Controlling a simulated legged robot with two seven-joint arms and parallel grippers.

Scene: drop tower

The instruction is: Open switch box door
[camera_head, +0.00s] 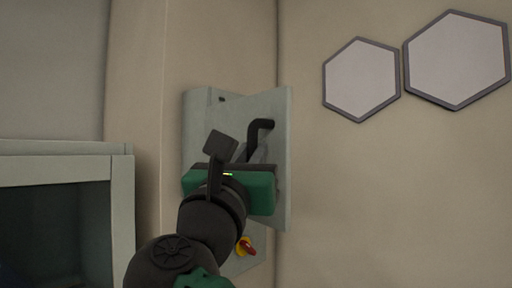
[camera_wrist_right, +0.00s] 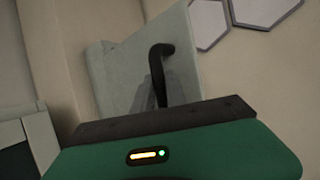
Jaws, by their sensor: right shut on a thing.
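The grey switch box (camera_head: 198,125) is on the beige wall in the middle of the head view. Its pale door (camera_head: 278,130) stands at an angle to the box, its right edge standing out from the wall. The door also shows in the wrist view (camera_wrist_right: 120,65). A black bent handle (camera_head: 253,135) is on the door; it shows in the wrist view too (camera_wrist_right: 156,65). My right gripper (camera_head: 250,152) is shut on the handle, its grey fingers around the lower part. My green and black gripper body hides the lower door. My left gripper is out of view.
A red switch on a yellow base (camera_head: 246,246) shows below my gripper. A pale-framed cabinet (camera_head: 122,210) with a dark front stands at the left. Two hexagonal panels (camera_head: 361,79) (camera_head: 456,59) are on the wall at the right. The wall below them is clear.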

